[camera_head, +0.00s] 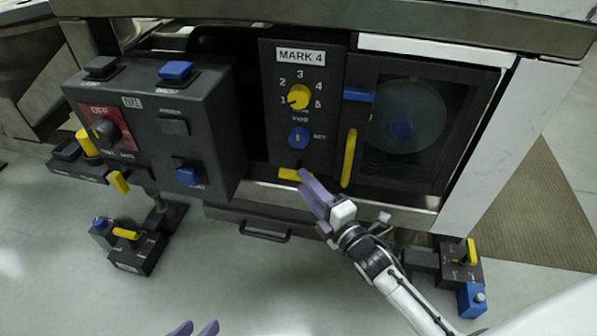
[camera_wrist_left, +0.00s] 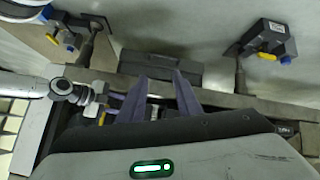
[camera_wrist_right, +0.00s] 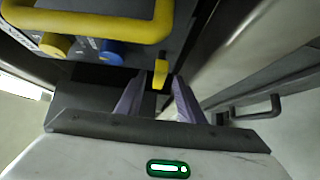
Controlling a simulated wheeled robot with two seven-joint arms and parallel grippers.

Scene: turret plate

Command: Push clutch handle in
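No readable label marks a clutch handle. A short yellow lever (camera_head: 292,174) sticks out at the bottom of the black MARK 4 panel (camera_head: 272,130). In the right wrist view this lever (camera_wrist_right: 160,72) lies in line with the gap between my right gripper's fingers. My right gripper (camera_head: 306,178) is open, its purple fingertips beside the lever in the head view; contact cannot be told. A long yellow bar handle (camera_head: 348,158) stands just right of the panel and also shows in the right wrist view (camera_wrist_right: 90,24). My left gripper (camera_head: 194,327) is open and empty, low at the front.
A grey control box (camera_head: 210,125) with knobs and blue buttons is at the left. A dark windowed door (camera_head: 440,150) is at the right. Small switch boxes stand low at left (camera_head: 140,258) and right (camera_head: 452,262). A drawer handle (camera_head: 264,236) lies below the panel. The front floor is clear.

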